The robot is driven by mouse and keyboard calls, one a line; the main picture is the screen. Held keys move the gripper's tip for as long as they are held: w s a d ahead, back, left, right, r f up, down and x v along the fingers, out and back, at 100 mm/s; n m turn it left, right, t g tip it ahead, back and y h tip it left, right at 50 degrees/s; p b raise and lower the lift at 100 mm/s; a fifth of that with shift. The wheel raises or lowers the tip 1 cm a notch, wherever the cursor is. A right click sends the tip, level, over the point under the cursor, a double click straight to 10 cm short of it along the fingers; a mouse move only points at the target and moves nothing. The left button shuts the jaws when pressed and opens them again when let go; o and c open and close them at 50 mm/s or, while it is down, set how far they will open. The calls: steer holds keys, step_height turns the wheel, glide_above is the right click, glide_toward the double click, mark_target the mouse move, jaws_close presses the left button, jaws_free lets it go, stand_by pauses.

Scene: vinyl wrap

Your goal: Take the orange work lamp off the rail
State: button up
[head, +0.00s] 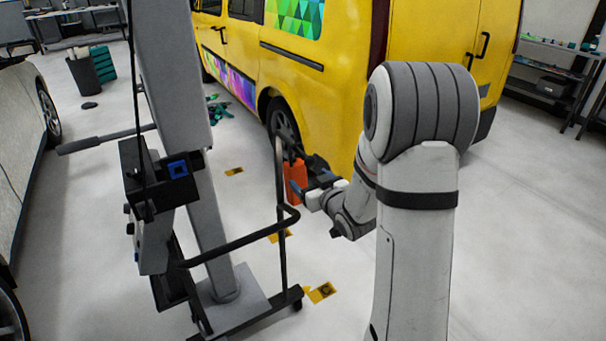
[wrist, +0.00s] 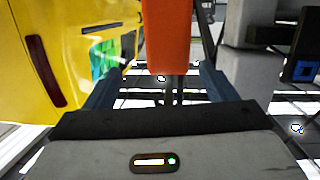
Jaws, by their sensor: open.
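The orange work lamp (head: 295,182) hangs upright beside a thin grey upright rail (head: 281,220) in the head view. It also shows in the wrist view as an orange body (wrist: 168,40) at the top centre, its upper part cut off. My gripper (head: 308,183) is at the lamp's right side in the head view. In the wrist view my gripper (wrist: 160,76) is open, with one dark finger on each side of the lamp's lower part. Gaps show between the fingers and the lamp. How the lamp hangs on the rail is hidden.
A yellow van (head: 325,75) stands close behind the lamp. A grey column (head: 180,90) with a black box (head: 160,185) and a black bent handlebar (head: 240,240) stand to the left. Yellow floor markers (head: 320,292) lie below. The floor at front right is clear.

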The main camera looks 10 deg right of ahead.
mark_target(298, 170)
steer(key=shift+w+a+t+y, duration=0.2)
steer(key=shift+a+t+y, duration=0.1)
steer(key=shift+t+y, duration=0.55)
steer(key=shift+w+a, duration=0.1)
steer(key=shift+w, duration=0.1)
steer(key=p+x, duration=0.2)
steer(key=x, duration=0.5)
steer(key=shift+w+a+f+p, duration=0.1)
steer(key=shift+a+p, duration=0.05)
steer(key=shift+p, duration=0.15)
steer(key=shift+c, duration=0.2)
steer(key=c, duration=1.2)
steer(key=shift+c, duration=0.3)
steer(key=shift+r, duration=0.2)
